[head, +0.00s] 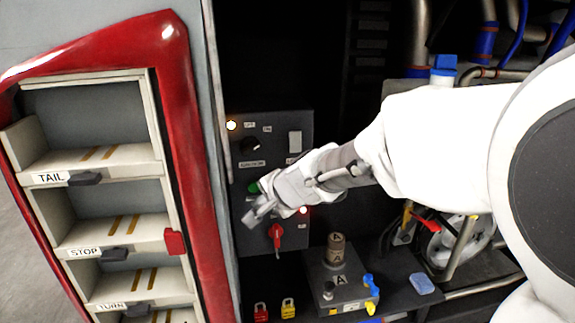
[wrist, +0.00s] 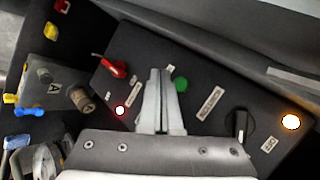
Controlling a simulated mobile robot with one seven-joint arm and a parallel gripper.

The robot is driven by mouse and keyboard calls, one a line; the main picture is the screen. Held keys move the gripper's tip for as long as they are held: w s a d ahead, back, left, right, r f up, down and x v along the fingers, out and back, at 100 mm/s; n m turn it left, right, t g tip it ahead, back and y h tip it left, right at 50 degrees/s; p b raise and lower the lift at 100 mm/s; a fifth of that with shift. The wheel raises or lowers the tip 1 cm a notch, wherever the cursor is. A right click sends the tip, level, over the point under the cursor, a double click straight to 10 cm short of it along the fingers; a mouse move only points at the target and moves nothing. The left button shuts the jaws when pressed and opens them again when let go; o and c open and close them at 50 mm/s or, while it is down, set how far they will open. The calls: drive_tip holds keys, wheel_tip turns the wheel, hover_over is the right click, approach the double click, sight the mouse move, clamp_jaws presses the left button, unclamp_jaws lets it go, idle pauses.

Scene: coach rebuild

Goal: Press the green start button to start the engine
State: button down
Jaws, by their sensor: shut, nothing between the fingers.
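The green start button (head: 253,187) is on a dark control panel (head: 271,131), partly hidden by my gripper in the head view. In the wrist view the green button (wrist: 181,85) shows just to the right of the fingertips. My gripper (head: 252,213) is shut and empty. Its fingertips (wrist: 160,72) lie over the panel, beside the button. I cannot tell whether they touch the panel. The panel also carries a black rotary knob (wrist: 239,124), a red key-like switch (head: 275,236), a lit amber lamp (head: 231,125) and a lit red lamp (wrist: 120,110).
A red-framed rack (head: 182,160) with labelled shelves stands left of the panel. Below right is a dark ledge with a grey block (head: 338,286), a blue-handled valve (head: 370,285) and red and yellow padlocks (head: 288,307). Pipes and hoses (head: 487,40) fill the upper right.

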drive_tip(key=shift+w+a, duration=0.25)
drive_tip(key=shift+w, duration=0.65)
drive_tip(key=shift+w+a, duration=0.2)
drive_tip(key=shift+w, duration=0.7)
drive_tip(key=shift+w, duration=0.1)
idle(0.6)
drive_tip(key=shift+w+a, duration=0.15)
drive_tip(key=shift+w, duration=0.15)
drive_tip(key=shift+w+a, duration=0.1)
drive_tip(key=shift+w, duration=0.4)
idle(0.7)
drive_tip(key=shift+s, duration=0.1)
drive_tip(key=shift+s+d, duration=0.25)
drive_tip(key=shift+s, duration=0.5)
drive_tip(key=shift+s, duration=0.1)
drive_tip(key=s, duration=0.2)
drive_tip(key=s+d+b, duration=0.1)
drive_tip(key=s, duration=0.1)
drive_tip(key=shift+s+d, duration=0.1)
drive_tip(key=shift+s, duration=0.25)
